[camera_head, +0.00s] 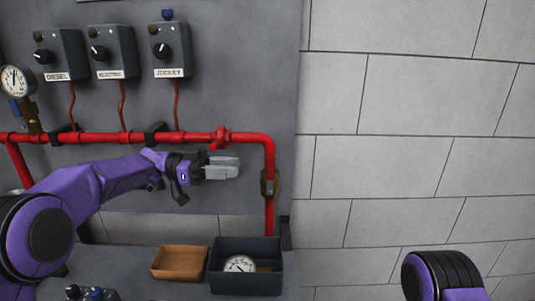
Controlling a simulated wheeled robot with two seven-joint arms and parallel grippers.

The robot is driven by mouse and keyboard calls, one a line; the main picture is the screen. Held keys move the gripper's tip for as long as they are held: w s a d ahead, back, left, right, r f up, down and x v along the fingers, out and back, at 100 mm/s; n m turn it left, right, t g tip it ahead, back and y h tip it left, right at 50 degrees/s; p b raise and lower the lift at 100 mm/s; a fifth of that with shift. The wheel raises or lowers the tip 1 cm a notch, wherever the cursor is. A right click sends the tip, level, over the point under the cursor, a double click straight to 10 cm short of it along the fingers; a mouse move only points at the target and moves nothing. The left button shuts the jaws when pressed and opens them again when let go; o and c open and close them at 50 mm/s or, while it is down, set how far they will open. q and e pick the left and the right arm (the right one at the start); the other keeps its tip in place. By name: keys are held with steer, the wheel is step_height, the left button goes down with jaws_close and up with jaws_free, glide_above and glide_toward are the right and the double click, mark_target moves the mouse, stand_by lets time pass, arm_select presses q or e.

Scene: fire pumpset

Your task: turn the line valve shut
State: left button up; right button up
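A red pipe runs across the grey panel and turns down at the right. A brass-coloured fitting with a grey part (269,182) sits on its vertical leg and looks like the line valve. Whether it is open or shut is too small to tell. My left gripper (237,167) is in front of the panel, below the horizontal pipe and left of this fitting, apart from it in the picture.
Three control boxes (113,53) hang above the pipe. A gauge (15,80) and a blue-handled fitting (16,108) are at the left. Below stand a brown tray (180,275) and a dark bin (246,282) with a gauge (239,264) inside. A block wall (410,95) fills the right.

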mark_target(270, 182)
arm_select(q)
steer(key=d+p, duration=0.2)
steer(key=d, duration=0.8)
steer(key=shift+d+r, duration=0.2)
arm_select(e)
step_height(270, 182, up, 2)
steer(key=shift+w+r, duration=0.1)
steer(key=shift+w, duration=0.05)
arm_select(q)
jaws_close()
